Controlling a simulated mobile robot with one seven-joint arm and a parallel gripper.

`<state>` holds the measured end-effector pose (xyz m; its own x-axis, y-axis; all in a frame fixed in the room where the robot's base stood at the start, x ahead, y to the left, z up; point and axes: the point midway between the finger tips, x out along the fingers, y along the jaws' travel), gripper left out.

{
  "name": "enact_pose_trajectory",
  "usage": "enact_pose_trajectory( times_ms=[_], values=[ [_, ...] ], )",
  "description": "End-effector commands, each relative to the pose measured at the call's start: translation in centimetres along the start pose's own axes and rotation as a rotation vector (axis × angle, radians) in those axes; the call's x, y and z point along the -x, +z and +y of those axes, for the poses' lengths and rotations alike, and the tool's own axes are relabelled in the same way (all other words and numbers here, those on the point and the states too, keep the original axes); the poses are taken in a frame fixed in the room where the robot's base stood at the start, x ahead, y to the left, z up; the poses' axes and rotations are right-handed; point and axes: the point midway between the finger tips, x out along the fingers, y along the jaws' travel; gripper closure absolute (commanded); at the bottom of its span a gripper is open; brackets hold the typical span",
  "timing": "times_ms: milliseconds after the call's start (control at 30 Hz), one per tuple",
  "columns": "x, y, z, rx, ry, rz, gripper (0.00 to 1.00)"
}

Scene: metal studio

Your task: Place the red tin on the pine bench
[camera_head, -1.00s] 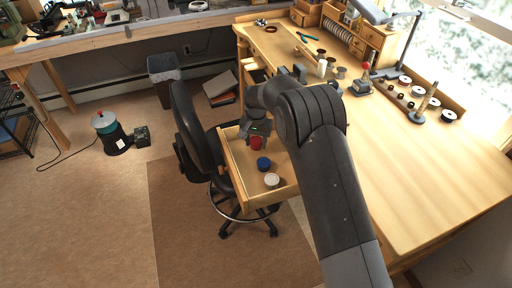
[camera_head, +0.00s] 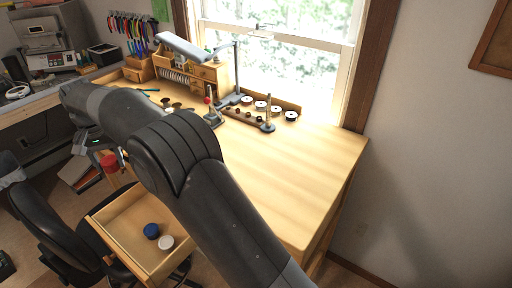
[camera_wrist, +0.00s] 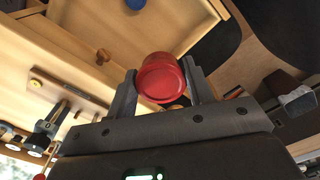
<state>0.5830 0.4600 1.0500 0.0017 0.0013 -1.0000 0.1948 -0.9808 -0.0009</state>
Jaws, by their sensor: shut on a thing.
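The red tin (camera_wrist: 162,77) is held between the two fingers of my gripper (camera_wrist: 160,90) in the wrist view. In the head view the red tin (camera_head: 109,162) hangs from my gripper (camera_head: 112,155), above and beyond the open drawer, at the left of the pine bench. The pine bench (camera_head: 290,165) has a wide bare top to the right of my arm. My arm hides part of the bench's left side and front.
The open drawer (camera_head: 128,212) holds a blue tin (camera_head: 151,231) and a white tin (camera_head: 166,242). A black chair (camera_head: 50,215) stands left of it. Spools (camera_head: 291,115), a rack and a lamp (camera_head: 237,75) line the bench's back. The bench's right half is clear.

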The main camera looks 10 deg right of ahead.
Motion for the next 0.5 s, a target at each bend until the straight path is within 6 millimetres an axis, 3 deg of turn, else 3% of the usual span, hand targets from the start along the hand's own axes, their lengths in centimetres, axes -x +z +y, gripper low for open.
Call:
enact_pose_trajectory(
  times_ms=[33,133,500],
  values=[
    [1.9,-0.1,0.0,0.0,-0.002,0.004,0.75],
    [4.5,-0.1,0.0,0.0,-0.002,0.003,0.75],
    [9.9,-0.1,0.0,0.0,0.0,0.0,0.75]
  ],
)
